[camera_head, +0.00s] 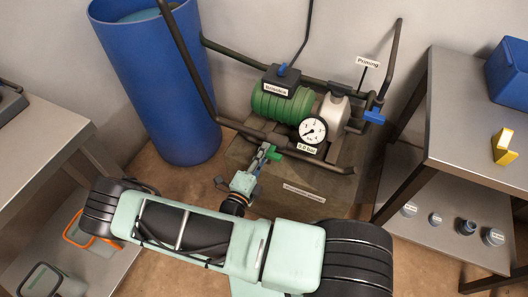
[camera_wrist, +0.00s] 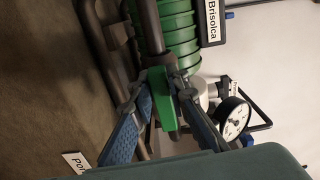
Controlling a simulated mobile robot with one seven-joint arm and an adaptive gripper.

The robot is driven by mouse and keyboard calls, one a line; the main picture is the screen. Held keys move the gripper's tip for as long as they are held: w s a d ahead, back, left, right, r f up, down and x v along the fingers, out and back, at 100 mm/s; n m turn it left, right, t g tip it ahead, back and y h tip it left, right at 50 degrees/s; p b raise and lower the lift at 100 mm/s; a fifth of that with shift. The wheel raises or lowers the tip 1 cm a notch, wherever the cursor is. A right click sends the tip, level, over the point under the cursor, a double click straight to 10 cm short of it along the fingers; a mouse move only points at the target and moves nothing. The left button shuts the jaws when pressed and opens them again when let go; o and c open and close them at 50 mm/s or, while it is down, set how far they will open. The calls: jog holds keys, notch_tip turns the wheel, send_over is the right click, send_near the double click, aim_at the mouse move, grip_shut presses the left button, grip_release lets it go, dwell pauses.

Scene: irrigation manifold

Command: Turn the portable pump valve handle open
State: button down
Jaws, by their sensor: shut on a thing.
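The gauge also shows in the wrist view (camera_wrist: 233,118).
Dark pipes (camera_head: 185,62) frame the pump close to the handle. A blue handle (camera_head: 374,117) is at right below a "Priming" label (camera_head: 368,62). A blue barrel (camera_head: 160,90) stands left. Metal tables flank both sides, the right one (camera_head: 465,140) holding a blue bin (camera_head: 508,72).

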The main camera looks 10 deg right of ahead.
jog(key=shift+f, duration=0.1)
dwell(0.3)
jog(key=c, duration=1.8)
grip_release()
jog(key=shift+c, duration=0.2)
notch_tip(320, 180, up, 10)
jog(key=shift+r, duration=0.1)
